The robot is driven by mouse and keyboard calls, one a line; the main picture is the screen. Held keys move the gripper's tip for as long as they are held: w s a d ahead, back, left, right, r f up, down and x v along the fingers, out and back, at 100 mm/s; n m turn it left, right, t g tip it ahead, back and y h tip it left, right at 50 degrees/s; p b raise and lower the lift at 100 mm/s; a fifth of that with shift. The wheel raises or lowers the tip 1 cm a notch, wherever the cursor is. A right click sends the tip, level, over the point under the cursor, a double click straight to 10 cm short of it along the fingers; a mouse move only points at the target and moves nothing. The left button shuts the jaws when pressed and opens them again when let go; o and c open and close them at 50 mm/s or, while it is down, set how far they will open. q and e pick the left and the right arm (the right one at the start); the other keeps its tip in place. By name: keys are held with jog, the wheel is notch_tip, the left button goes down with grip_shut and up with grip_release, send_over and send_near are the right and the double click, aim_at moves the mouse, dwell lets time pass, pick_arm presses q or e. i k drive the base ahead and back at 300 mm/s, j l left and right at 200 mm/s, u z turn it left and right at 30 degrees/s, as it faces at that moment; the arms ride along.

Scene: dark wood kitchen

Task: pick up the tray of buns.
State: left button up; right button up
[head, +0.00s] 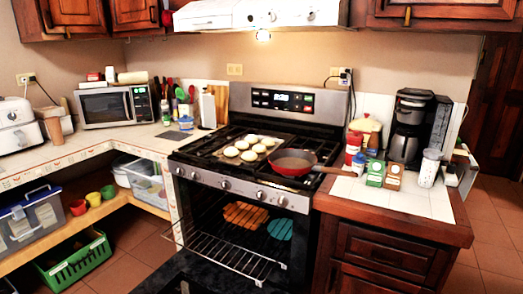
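A dark tray (277,150) with several pale round buns (249,155) sits on the left and middle part of the stove top (205,150). The buns lie spread over it, and the tray looks flat. A red frying pan (292,163) stands just right of the tray, close to its edge; I cannot tell whether they touch. Neither of my grippers shows in the head view.
The oven (240,225) below is open, its wire rack (235,262) sticking out, with an orange and a teal item inside. The pan's handle points right over the counter (420,200), which holds a coffee maker (408,130), bottles and boxes. A microwave (115,105) stands on the left counter.

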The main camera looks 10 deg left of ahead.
aim_at(250, 150)
jog(key=i+l+u, duration=0.1)
jog(key=i+l, duration=0.15)
jog(key=i+l+u, duration=0.1)
jog(key=i+l, duration=0.15)
jog(key=l, duration=0.15)
jog(key=i+l+u, duration=0.1)
jog(key=i+l, duration=0.15)
jog(key=i+l+u, duration=0.15)
jog(key=l, duration=0.3)
jog(key=i, duration=0.05)
